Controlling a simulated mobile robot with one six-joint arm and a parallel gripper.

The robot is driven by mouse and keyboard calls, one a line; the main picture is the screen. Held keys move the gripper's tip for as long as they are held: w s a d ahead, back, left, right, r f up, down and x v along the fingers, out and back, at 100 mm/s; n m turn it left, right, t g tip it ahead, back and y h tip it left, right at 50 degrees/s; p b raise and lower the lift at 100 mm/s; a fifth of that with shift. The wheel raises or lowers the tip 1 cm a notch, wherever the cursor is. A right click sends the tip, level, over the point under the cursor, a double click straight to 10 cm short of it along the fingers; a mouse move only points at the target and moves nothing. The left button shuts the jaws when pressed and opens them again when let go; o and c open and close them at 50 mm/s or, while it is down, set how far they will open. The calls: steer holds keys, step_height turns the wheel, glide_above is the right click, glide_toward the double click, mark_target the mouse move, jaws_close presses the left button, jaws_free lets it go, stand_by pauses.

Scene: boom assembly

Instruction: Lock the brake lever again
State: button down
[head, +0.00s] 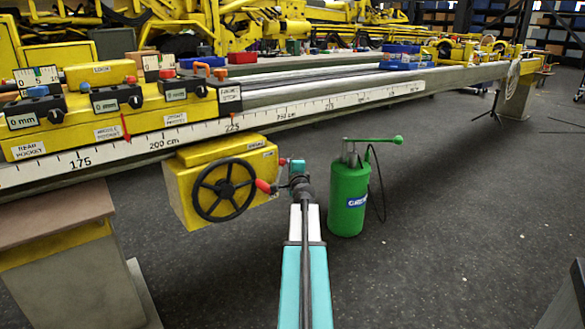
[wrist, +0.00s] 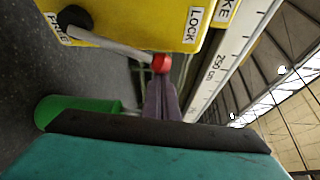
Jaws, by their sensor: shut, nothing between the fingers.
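The brake lever (wrist: 115,42) is a grey bar on the yellow housing (wrist: 135,15), running from a dark round hub to a red knob (wrist: 161,63). A FREE label (wrist: 57,28) sits near the hub end and a LOCK label (wrist: 193,25) lies beyond the knob. In the wrist view my gripper (wrist: 161,92) is shut and empty, its fingertips right at the knob; I cannot tell whether they touch. In the head view my gripper (head: 286,163) is beside the right side of the yellow housing (head: 262,160), which carries a black handwheel (head: 224,189). The lever is not clear there.
A green pump canister (head: 348,195) with a hose stands on the floor just right of my arm. The long scaled boom (head: 270,115) runs behind and above the housing. A support block (head: 70,265) stands at left. The floor at right is mostly open.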

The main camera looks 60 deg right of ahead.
mark_target(282, 160)
steer(key=shift+w+a+r+b, duration=0.1)
steer(key=shift+a+r+b, duration=0.1)
steer(key=shift+a, duration=0.15)
steer(key=shift+w+a+r+b, duration=0.1)
steer(key=shift+a+b, duration=0.1)
steer(key=shift+a, duration=0.25)
steer(key=shift+w+a+b, duration=0.1)
steer(key=shift+a+b, duration=0.1)
steer(key=shift+b, duration=0.15)
steer(key=shift+w+a+r+n+b, duration=0.1)
steer(key=shift+a+r+n+b, duration=0.05)
steer(key=shift+a+n+b, duration=0.2)
steer(key=shift+w+a+r+n, duration=0.1)
steer(key=shift+a+n, duration=0.05)
steer(key=shift+n, duration=0.1)
steer(key=shift+w+a+r+b, duration=0.1)
steer(key=shift+w+a+b, duration=0.1)
steer(key=shift+a+b, duration=0.25)
steer(key=shift+w+a+r+b, duration=0.15)
steer(key=shift+a+b, duration=0.15)
steer(key=shift+a, duration=0.15)
steer(key=shift+t, duration=0.3)
